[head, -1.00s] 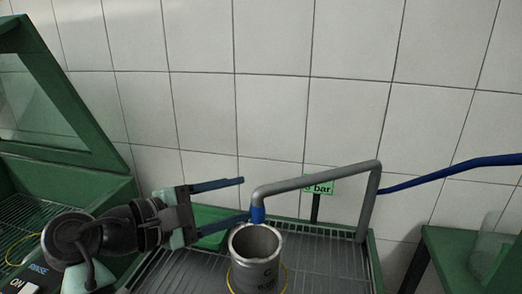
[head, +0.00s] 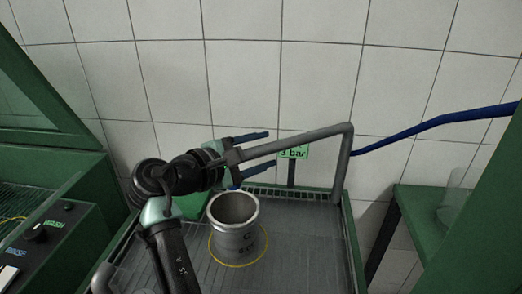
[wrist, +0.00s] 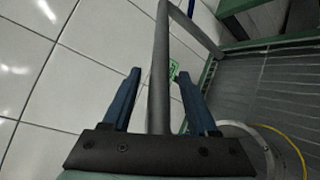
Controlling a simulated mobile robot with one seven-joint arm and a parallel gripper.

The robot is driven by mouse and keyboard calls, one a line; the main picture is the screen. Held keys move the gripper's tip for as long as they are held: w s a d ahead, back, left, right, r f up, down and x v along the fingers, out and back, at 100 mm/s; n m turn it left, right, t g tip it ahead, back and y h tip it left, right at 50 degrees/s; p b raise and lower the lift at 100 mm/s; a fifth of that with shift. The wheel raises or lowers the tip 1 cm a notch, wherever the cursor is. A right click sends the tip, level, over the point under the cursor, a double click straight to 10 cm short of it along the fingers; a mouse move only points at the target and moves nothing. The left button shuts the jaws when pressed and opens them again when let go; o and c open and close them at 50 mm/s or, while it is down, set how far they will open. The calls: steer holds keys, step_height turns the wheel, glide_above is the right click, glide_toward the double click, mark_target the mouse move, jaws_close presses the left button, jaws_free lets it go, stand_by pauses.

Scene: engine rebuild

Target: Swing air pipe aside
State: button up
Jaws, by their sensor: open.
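The air pipe is a grey bent tube (head: 310,138) with an upright part at the right of the tray. Its arm runs left to above a grey metal cylinder (head: 236,232) marked with lettering. My gripper (head: 271,150) is open, with one blue finger on each side of the pipe's arm. In the wrist view the pipe (wrist: 160,75) runs between the two spread fingers (wrist: 158,76), with a gap visible on both sides. The pipe's nozzle end is mostly hidden by my gripper.
The cylinder stands inside a yellow ring (head: 238,265) on a ribbed tray (head: 300,235). A green "3 bar" sign (head: 293,152) stands behind the pipe. A blue hose (head: 435,121) leads right from the pipe. Green machine housings flank both sides; a tiled wall is behind.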

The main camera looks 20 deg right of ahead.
jaws_close()
stand_by(0.3)
stand_by(1.1)
